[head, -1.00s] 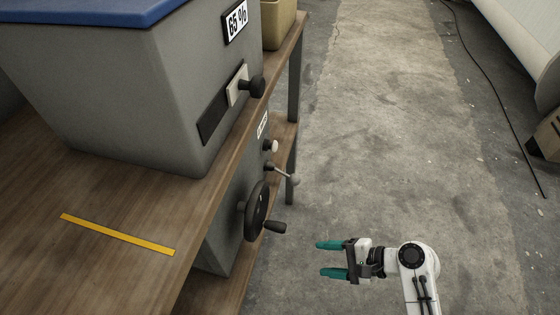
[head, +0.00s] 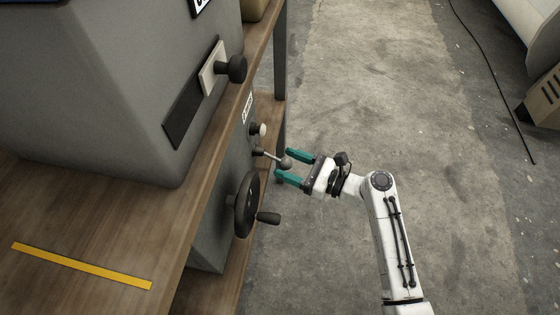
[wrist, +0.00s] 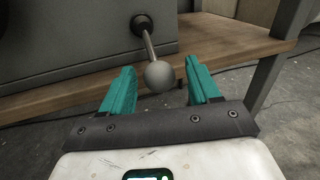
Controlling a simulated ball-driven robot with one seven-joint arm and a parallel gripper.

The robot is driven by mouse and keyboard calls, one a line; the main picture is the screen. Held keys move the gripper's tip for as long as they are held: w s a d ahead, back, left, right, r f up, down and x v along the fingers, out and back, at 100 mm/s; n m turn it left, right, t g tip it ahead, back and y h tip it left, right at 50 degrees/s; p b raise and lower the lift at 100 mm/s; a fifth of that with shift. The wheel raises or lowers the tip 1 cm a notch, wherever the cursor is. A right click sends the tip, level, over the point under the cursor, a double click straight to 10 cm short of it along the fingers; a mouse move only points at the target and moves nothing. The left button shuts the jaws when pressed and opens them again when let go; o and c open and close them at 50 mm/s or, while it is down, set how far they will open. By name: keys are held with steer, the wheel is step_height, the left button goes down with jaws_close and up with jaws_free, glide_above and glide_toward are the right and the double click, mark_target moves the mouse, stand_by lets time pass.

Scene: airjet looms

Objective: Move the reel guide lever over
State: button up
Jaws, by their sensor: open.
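The reel guide lever (head: 273,158) is a short metal rod with a grey ball on its end, sticking out of the front of the grey box under the bench. In the wrist view its ball (wrist: 158,77) sits between the tips of my two teal fingers, with a gap on each side. My gripper (head: 287,167) is open around the ball and holds nothing. In the wrist view the gripper (wrist: 163,86) points at the lever's dark round pivot (wrist: 142,25).
A black handwheel (head: 246,204) with a crank handle is just below the lever. A pale knob (head: 258,129) is just above it. A dark slide knob (head: 232,69) is on the upper box. A bench leg (wrist: 280,55) stands to the right.

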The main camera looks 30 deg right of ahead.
steer(key=shift+x, duration=1.5)
jaws_close()
